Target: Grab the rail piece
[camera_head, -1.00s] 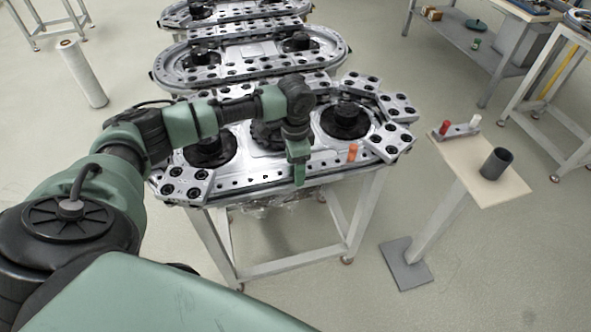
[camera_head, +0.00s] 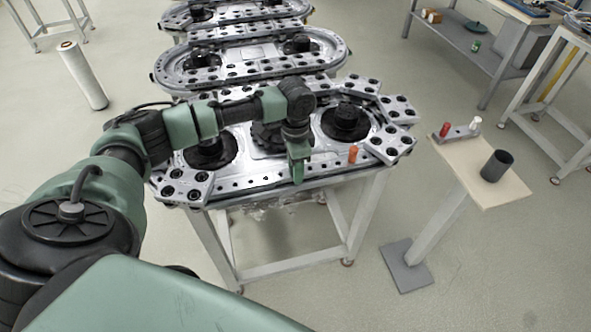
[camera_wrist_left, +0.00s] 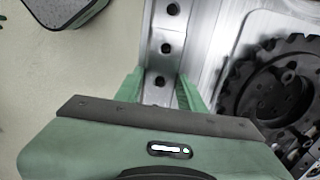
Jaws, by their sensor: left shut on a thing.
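The rail piece (camera_wrist_left: 165,45) is a silver metal bar with a row of dark round holes. In the left wrist view it lies between the two green fingers of my left gripper (camera_wrist_left: 160,92), one finger on each side. My left gripper is shut on it. In the head view the left gripper (camera_head: 298,172) points down at the front edge of the ring track (camera_head: 240,186), and the gripper hides most of the piece there. My right gripper is not in view.
A dark toothed wheel (camera_wrist_left: 270,88) is close to the right of the fingers. An orange part (camera_head: 353,154) stands on the track to the right. A small side table (camera_head: 470,165) holds a dark cup (camera_head: 496,165) and a red part (camera_head: 444,128). Floor is clear in front.

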